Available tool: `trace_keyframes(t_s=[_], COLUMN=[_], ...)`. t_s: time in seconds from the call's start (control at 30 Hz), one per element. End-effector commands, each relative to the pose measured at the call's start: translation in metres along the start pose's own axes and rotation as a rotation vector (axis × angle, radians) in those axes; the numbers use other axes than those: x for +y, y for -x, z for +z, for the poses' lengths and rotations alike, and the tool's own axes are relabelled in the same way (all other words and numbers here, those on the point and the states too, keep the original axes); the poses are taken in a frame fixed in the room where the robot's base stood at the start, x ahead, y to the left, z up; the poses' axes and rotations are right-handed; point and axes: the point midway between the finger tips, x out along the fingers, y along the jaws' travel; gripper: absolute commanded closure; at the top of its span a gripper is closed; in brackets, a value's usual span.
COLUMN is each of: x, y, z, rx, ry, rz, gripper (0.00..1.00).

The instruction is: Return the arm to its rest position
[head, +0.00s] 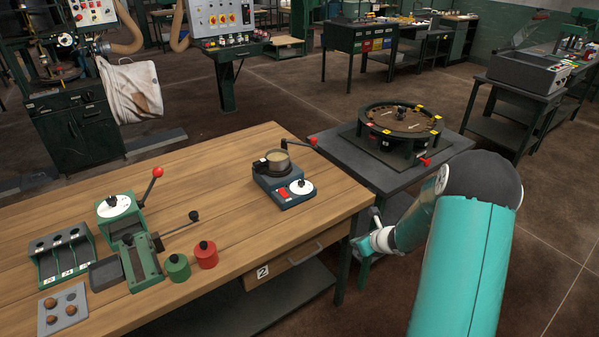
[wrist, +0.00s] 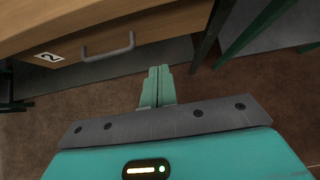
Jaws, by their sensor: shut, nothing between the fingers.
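My gripper (head: 362,262) is in front of the right end of the wooden workbench, below the level of its top. The teal arm reaches to it from the lower right of the head view. In the wrist view my gripper (wrist: 158,72) shows its two green fingers pressed together, with nothing between them. The fingers point toward the bench's drawer side and the floor below it. In that view they appear just below the drawer handle (wrist: 108,47); I cannot tell the gap between them.
The wooden bench (head: 235,215) holds green fixtures, a red pot, a green pot and a blue device (head: 283,185). A side table (head: 340,150) with a round fixture (head: 400,122) stands behind my arm. A whitish bag (head: 130,88) hangs at upper left.

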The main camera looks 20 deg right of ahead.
Motion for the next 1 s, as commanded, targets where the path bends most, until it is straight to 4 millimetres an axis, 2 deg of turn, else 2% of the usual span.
trace_keyframes(t_s=[0.13, 0.27, 0.4, 0.6, 0.8, 1.0], x=[0.006, 0.03, 0.074, 0.139, 0.198, 0.245], y=[0.006, 0.027, 0.063, 0.119, 0.178, 0.237], z=[0.011, 0.044, 0.088, 0.129, 0.144, 0.14], rx=[-0.006, -0.019, -0.036, -0.046, -0.037, -0.002], ry=[0.054, 0.244, 0.558, 1.009, 1.443, 1.862], rz=[0.01, 0.048, 0.112, 0.197, 0.271, 0.33], gripper=[1.0, 1.0, 1.0, 1.0, 1.0, 1.0])
